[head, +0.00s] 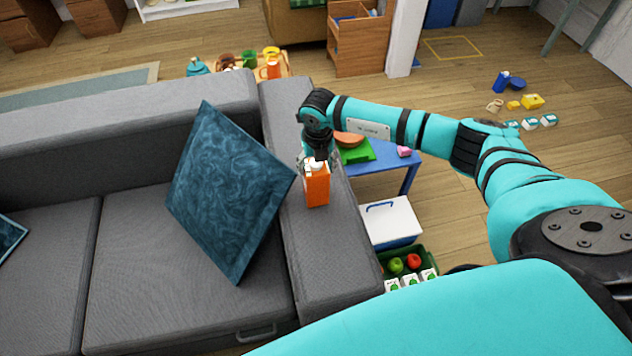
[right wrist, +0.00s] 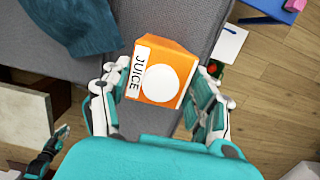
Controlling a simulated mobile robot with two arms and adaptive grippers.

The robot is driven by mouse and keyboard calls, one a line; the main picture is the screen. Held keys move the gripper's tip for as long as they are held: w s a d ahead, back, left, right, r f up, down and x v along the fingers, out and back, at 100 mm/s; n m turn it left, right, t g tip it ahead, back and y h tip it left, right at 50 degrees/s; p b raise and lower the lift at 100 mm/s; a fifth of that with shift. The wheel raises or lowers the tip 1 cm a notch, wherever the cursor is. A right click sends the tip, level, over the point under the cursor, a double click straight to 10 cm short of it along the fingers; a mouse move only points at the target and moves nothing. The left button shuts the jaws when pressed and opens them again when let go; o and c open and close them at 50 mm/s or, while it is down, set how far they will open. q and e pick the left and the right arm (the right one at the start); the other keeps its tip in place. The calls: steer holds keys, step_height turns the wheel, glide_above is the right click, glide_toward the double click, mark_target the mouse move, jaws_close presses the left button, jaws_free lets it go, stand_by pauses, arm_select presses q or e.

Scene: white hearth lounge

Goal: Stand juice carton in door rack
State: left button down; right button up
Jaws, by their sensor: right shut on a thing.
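The orange juice carton (head: 317,188) is in my right gripper (head: 316,165), over the grey sofa armrest. I cannot tell whether its base touches the armrest. In the right wrist view, the carton (right wrist: 163,75) shows a white JUICE label and a white circle, between the two fingers of my right gripper (right wrist: 160,92). A dark jointed part at the lower left of that view looks like my left gripper (right wrist: 50,148); its jaws are unclear. I cannot make out a door rack in either view.
The grey sofa (head: 190,300) has a blue cushion (head: 228,190) close left of the carton. Right of the armrest stand a blue table (head: 385,159), a white-lidded box (head: 391,222) and a green crate (head: 429,257) with fruit and small cartons. Small items lie on the floor at right.

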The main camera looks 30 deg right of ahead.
steer(key=c, duration=0.4)
steer(key=shift+w, duration=0.1)
steer(key=shift+c, duration=0.3)
steer(key=shift+r, duration=0.2)
